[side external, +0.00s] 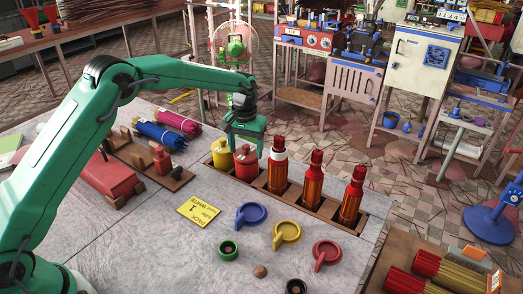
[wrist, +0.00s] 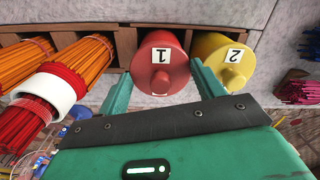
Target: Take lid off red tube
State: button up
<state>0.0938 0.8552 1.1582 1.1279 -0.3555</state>
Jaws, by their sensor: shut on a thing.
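In the side view my gripper (side external: 246,146) reaches down over the red lid (side external: 246,166). The lid is at the wooden rack (side external: 323,211), between the yellow lid and the white-collared bundle. I cannot tell whether it still sits on its tube; the tube body is hidden.
The yellow lid (wrist: 224,62), marked "2", is close beside my right finger. Blue (side external: 251,214), yellow (side external: 287,232) and red (side external: 326,253) handled pieces lie in front of the rack. A yellow card (side external: 199,210) lies left.

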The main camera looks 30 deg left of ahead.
notch_tip(320, 180, up, 9)
jog(key=shift+r, duration=0.1)
dwell(0.4)
dwell(0.5)
jog(key=s+d+f, duration=0.2)
jog(key=s, duration=0.6)
jog(key=s+d+f, duration=0.2)
jog(key=s+d, duration=0.1)
jog(key=s, duration=0.5)
jog(key=shift+d+f, duration=0.2)
jog(key=shift+f, duration=0.1)
jog(key=shift+a, duration=0.1)
send_over(215, 185)
notch_tip(215, 185, down, 7)
jog(key=shift+f, duration=2)
